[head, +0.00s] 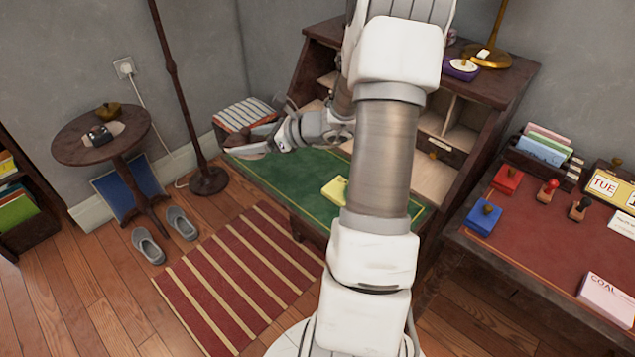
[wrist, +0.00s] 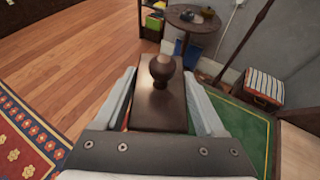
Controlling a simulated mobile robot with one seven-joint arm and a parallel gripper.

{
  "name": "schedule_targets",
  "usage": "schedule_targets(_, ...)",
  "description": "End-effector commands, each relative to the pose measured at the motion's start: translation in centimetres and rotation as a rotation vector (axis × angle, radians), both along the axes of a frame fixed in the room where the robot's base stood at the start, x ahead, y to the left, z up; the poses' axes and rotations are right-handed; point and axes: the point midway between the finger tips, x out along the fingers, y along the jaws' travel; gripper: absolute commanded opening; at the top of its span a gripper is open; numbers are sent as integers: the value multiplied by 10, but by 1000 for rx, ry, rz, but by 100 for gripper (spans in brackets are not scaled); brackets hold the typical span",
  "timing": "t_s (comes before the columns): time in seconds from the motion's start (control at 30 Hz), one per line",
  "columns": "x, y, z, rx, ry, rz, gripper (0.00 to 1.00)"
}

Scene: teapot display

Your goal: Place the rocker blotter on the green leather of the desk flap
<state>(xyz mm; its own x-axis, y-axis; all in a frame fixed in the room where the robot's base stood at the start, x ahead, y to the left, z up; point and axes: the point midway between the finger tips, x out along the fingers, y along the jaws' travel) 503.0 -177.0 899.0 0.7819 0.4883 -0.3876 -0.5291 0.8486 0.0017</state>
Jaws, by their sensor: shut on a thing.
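The rocker blotter (wrist: 158,108) is a dark wooden block with a round turned knob on top. In the wrist view my gripper (wrist: 163,105) is shut on it, one finger along each side, with the knob upward. In the head view my gripper (head: 262,143) is at the far left end of the desk flap, and the blotter is hard to make out there. The flap's green leather (head: 283,178) has a thin gold border; it also shows right of the blotter in the wrist view (wrist: 248,122). The blotter's underside is hidden, so I cannot tell whether it touches anything.
A yellow object (head: 335,189) lies on the green leather, partly behind my arm. A striped-topped box (head: 245,112) stands beyond the flap's left end. The desk's pigeonholes (head: 438,125) rise behind. A lamp pole (head: 175,80) stands left. Much of the leather's left half is clear.

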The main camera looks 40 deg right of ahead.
Motion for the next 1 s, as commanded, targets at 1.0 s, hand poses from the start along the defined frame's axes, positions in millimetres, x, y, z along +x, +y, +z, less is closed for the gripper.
schedule_targets(1.0, -4, -155, -74, 3, -4, -476, 0)
